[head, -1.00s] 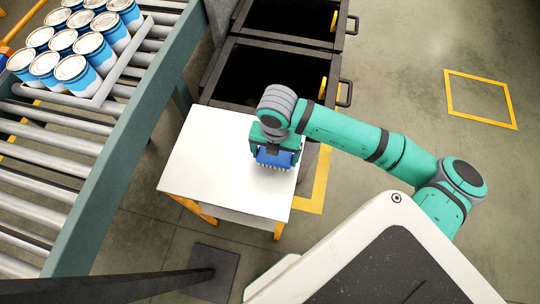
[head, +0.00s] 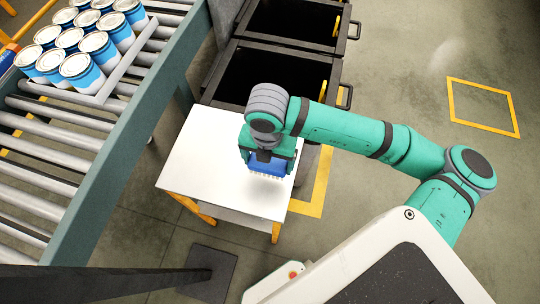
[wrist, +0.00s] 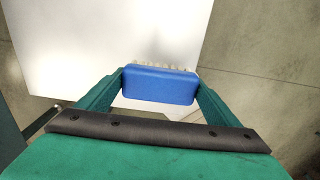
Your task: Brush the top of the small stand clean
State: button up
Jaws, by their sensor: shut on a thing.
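The small stand (head: 205,170) has a flat white top and yellow-orange legs, and its top also fills much of the wrist view (wrist: 75,45). No debris shows on the visible part of the top. My gripper (head: 268,165) is over the right part of the top, shut on a blue brush (head: 266,168) with pale bristles. In the wrist view the brush (wrist: 160,85) sits crosswise between the two green fingers, bristles facing away from the camera. A soft shadow lies below the brush, and it appears raised above the top. The surface directly under my gripper is hidden.
A roller conveyor (head: 60,180) runs along the left, carrying a tray of several blue and white cans (head: 82,65). Open dark bins (head: 270,75) stand behind the stand. A dark post with a foot plate (head: 215,270) is at the front. Open floor lies right.

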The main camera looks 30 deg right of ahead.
jog(key=shift+r, duration=1.45)
jog(key=shift+d, duration=0.1)
